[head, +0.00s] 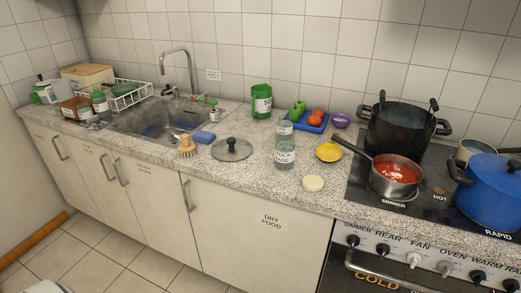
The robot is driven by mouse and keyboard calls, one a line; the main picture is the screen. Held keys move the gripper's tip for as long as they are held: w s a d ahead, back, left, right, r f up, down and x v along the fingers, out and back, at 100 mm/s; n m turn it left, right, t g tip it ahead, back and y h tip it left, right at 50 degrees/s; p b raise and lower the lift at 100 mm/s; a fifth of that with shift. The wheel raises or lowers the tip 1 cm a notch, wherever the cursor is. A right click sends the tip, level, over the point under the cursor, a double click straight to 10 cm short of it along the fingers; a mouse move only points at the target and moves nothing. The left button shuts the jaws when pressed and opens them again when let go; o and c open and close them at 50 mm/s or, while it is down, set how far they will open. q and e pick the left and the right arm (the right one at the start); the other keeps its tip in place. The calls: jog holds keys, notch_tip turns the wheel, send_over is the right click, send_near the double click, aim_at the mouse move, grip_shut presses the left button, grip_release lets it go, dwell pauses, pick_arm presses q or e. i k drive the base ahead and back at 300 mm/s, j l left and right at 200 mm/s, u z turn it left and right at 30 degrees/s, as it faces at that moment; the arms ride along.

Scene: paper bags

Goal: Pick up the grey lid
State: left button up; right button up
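The grey lid (240,152) lies flat on the speckled countertop in the head view. It is round with a black knob on top and sits between the sink and the stove, close to the front edge. A brush with a wooden head and a blue sponge are to its left, and a clear labelled bottle is to its right. Nothing covers the lid. Neither of my grippers shows in the head view.
The brush (186,148), sponge (204,137) and bottle (284,151) are near the lid. A sink (127,121) is at left. A yellow dish (328,152), white disc (313,183), green canister (261,101) and blue tray (303,125) stand right. Pots fill the stove (428,205).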

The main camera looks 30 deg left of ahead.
aim_at(243, 149)
jog(key=j+z, duration=0.35)
jog(key=k+j+z, duration=0.15)
jog(key=j+z, duration=0.25)
jog(key=k+j+z, duration=0.2)
jog(key=j+z, duration=0.15)
jog(key=k+j+z, duration=0.2)
jog(key=j+z, duration=0.15)
jog(key=j, duration=0.1)
